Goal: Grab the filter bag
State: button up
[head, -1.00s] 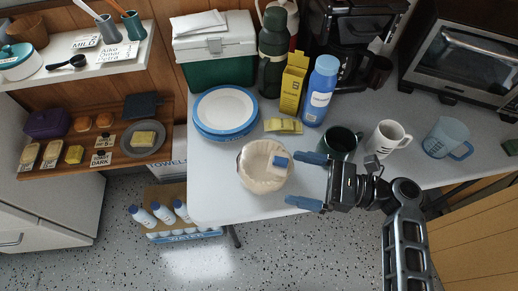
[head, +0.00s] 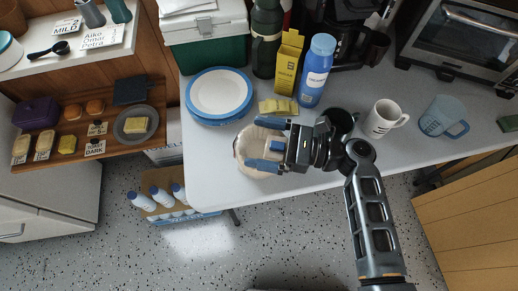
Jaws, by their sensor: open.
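A round, pale, pleated paper thing, which looks like the filter bag (head: 243,149), sits on the white table near its front edge. My gripper (head: 267,145) is over it, coming from the right, with its two blue fingers spread apart. The fingers and the gripper body hide much of its right side. I cannot tell whether the fingers touch it. The blue-and-white piece on it is hidden now.
Blue-rimmed plates (head: 219,94) and a yellow packet (head: 279,107) lie just behind. A blue bottle (head: 317,70) and yellow box (head: 288,61) stand beyond. The table's front left is clear.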

jog(key=shift+a, duration=0.1)
jog(key=shift+c, duration=0.3)
jog(key=c, duration=1)
jog(key=shift+c, duration=0.2)
